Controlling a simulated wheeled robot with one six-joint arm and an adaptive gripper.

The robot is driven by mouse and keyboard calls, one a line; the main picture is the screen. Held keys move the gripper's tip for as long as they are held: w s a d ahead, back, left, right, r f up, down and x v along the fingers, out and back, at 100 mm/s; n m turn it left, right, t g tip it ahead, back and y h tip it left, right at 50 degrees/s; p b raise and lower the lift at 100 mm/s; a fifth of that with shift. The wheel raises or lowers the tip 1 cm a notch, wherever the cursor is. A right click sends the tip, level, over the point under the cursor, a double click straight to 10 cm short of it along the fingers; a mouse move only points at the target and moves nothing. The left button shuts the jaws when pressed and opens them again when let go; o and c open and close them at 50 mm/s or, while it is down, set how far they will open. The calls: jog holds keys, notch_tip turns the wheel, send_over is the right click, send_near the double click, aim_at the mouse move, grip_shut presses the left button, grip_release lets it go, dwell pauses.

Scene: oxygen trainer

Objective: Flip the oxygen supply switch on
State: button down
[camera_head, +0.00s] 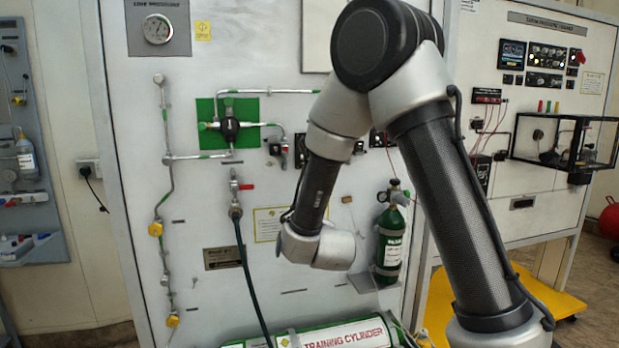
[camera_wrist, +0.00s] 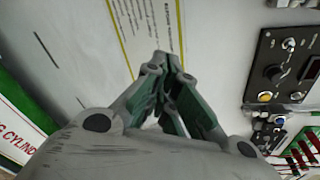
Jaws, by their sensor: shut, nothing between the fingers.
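In the wrist view my gripper (camera_wrist: 162,62) is shut and empty, its fingers together in front of the pale panel. A black control box (camera_wrist: 284,62) at the right edge carries a round black knob (camera_wrist: 274,73), a yellow-orange round button (camera_wrist: 264,97) and a small switch-like part (camera_wrist: 311,69) cut near the frame edge. I cannot read which part is the oxygen supply switch or its position. My fingers are to the left of this box and apart from it. In the head view my wrist hides my fingers, and my arm partly covers the black boxes (camera_head: 376,139).
A green oxygen bottle (camera_head: 390,243) hangs right of my wrist. A training cylinder (camera_head: 340,334) lies low in front. Pipes, a green-backed valve (camera_head: 230,127) and a hose (camera_head: 250,275) are on the panel to the left. A clear box (camera_head: 565,140) juts out at right.

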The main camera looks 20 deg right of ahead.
notch_tip(320, 180, up, 9)
jog(key=d+m+t+h, duration=0.2)
jog(key=m+t+h, duration=0.1)
jog(key=m, duration=0.5)
jog(key=shift+s+d+f+t, duration=0.15)
jog(key=shift+s+d+t, duration=0.2)
jog(key=shift+s+t, duration=0.1)
jog(key=w+r, duration=0.4)
jog(key=w, duration=0.4)
jog(key=shift+w+a+r, duration=0.15)
jog(key=shift+w+r, duration=0.05)
